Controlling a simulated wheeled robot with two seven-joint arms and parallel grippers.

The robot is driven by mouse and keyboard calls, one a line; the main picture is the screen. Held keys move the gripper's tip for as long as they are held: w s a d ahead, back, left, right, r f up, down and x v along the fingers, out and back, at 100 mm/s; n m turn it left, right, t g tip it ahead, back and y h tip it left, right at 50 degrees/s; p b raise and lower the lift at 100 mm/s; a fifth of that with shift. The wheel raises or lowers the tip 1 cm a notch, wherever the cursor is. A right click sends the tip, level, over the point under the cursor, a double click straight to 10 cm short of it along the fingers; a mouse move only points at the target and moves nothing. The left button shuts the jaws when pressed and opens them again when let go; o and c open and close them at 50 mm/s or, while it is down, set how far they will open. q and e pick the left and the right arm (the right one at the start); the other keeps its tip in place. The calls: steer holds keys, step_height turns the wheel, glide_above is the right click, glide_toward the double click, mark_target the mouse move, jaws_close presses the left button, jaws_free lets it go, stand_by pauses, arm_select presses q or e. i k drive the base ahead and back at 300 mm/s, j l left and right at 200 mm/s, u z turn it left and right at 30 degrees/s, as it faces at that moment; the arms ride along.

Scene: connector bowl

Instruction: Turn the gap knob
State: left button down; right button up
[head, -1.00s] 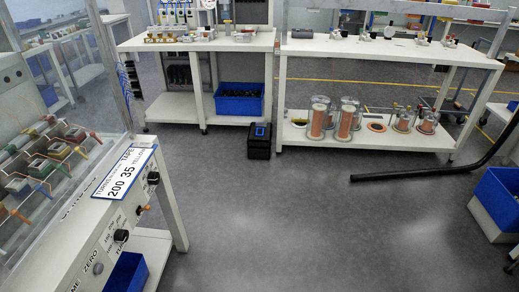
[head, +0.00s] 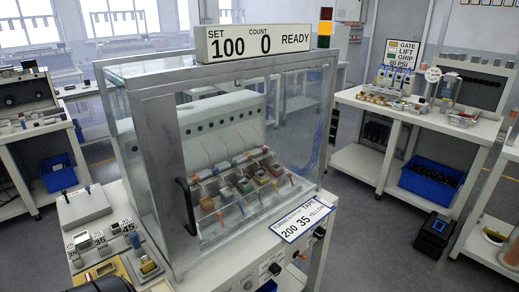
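A winding machine with a clear enclosure stands in the middle of the head view. Its front panel (head: 248,284) faces lower right and carries several dark knobs. One black knob (head: 275,269) is near the panel's middle and another (head: 319,232) is at its right end. The lettering beside them is too small to tell which is the gap knob. The display (head: 258,44) reads SET 100, COUNT 0, READY. Neither of my grippers can be made out.
A black door handle (head: 187,205) sticks out from the enclosure. A side shelf on the left holds small blocks (head: 83,241) and a brass-coloured piece (head: 149,265). A dark rounded shape cuts into the bottom left edge. Open floor (head: 365,235) lies right of the machine, before another bench (head: 417,117).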

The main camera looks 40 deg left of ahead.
mark_target(320, 232)
steer(key=u, duration=1.7)
steer(key=i+l, duration=0.1)
steer(key=l, duration=0.35)
steer(key=i+l+u, duration=0.15)
steer(key=l, duration=0.3)
steer(key=k, duration=0.05)
